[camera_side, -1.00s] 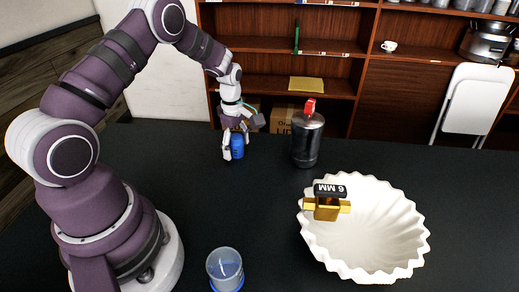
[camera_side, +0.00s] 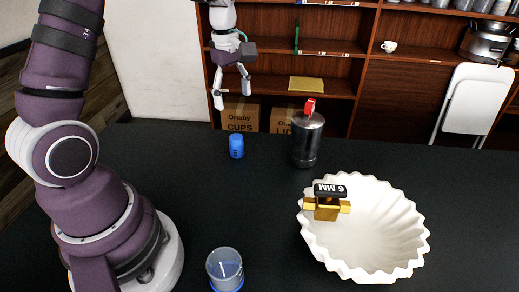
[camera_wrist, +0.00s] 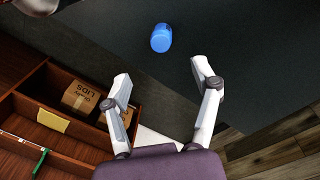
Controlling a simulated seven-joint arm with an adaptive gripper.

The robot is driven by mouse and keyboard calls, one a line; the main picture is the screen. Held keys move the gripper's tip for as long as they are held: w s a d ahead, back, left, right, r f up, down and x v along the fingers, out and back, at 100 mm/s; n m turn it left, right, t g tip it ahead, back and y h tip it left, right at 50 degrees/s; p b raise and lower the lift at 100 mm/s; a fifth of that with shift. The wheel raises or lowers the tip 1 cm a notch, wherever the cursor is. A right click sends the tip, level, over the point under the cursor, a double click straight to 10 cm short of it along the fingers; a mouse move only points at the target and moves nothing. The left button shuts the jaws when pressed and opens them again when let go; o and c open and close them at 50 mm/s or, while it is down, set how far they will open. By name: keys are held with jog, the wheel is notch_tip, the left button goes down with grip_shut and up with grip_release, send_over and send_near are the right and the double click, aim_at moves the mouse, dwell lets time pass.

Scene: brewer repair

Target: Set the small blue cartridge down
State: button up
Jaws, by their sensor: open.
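The small blue cartridge (camera_side: 236,146) stands upright on the black table near its back edge. It also shows in the wrist view (camera_wrist: 161,38), on the dark tabletop beyond my fingertips. My gripper (camera_side: 232,98) is raised well above and behind the cartridge, apart from it. Its two white fingers are spread, with nothing between them; the wrist view also shows the open fingers (camera_wrist: 160,70).
A dark metal canister (camera_side: 306,140) with a red top stands right of the cartridge. A white fluted bowl (camera_side: 395,235) carries a brass piece (camera_side: 326,207) marked 6 MM. A clear cup (camera_side: 225,268) stands at the front. Shelves with boxes (camera_side: 240,115) are behind the table.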

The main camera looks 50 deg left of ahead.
jog(key=s+d+r+m+t, duration=0.4)
jog(key=s+d+m, duration=0.7)
jog(key=m, duration=0.8)
jog(key=shift+s+r+t, duration=0.3)
jog(key=shift+s+r, duration=0.2)
jog(key=shift+r, duration=0.4)
